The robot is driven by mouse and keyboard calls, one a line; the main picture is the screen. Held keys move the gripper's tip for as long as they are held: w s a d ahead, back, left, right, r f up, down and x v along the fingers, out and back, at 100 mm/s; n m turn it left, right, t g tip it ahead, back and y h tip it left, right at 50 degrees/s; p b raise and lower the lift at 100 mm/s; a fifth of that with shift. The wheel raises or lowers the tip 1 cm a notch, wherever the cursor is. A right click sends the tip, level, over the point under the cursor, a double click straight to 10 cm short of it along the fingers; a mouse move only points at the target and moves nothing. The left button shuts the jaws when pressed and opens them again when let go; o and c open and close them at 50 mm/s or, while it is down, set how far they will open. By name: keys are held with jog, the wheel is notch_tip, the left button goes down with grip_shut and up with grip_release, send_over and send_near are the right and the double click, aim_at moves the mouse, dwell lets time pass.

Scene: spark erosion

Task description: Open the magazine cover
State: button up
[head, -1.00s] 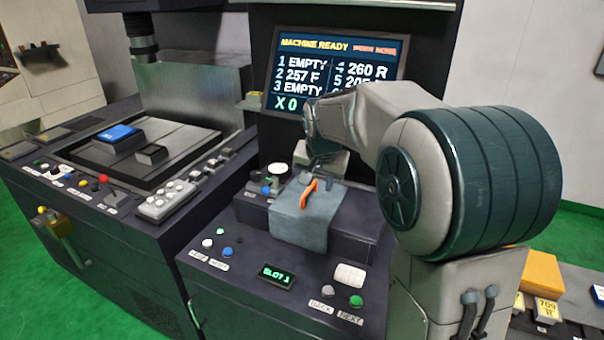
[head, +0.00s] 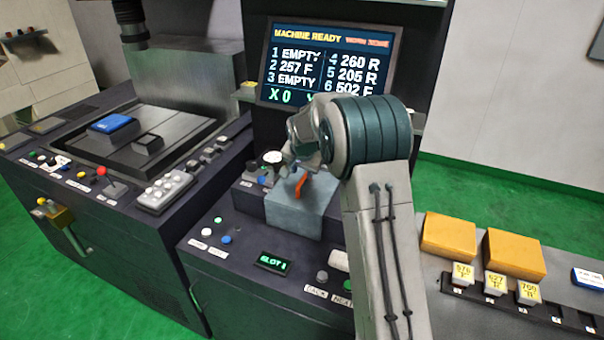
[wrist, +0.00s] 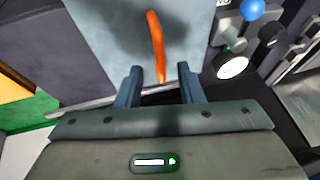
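The magazine cover (head: 290,212) is a grey-blue box-shaped lid on the dark console, and it looks closed. Its orange handle (head: 301,186) stands out on the top. In the wrist view the cover (wrist: 105,30) fills the upper middle, with the curved handle (wrist: 155,40) running down it. My gripper (wrist: 159,72) is open, one finger on each side of the handle's lower end in the picture. I cannot tell whether the fingers touch it or how far above it they are. In the head view my gripper is at the cover's far side, partly hidden by my arm.
A screen (head: 330,60) stands behind the cover. Knobs and a white dial (head: 272,157) are close by on the left. Buttons and a slot display (head: 273,263) are in front. Orange blocks (head: 448,236) and tagged holders (head: 495,283) are on the right bench.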

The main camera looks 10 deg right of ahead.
aim_at(302, 180)
jog(key=shift+p+x, duration=0.5)
jog(key=shift+x, duration=1.65)
grip_shut()
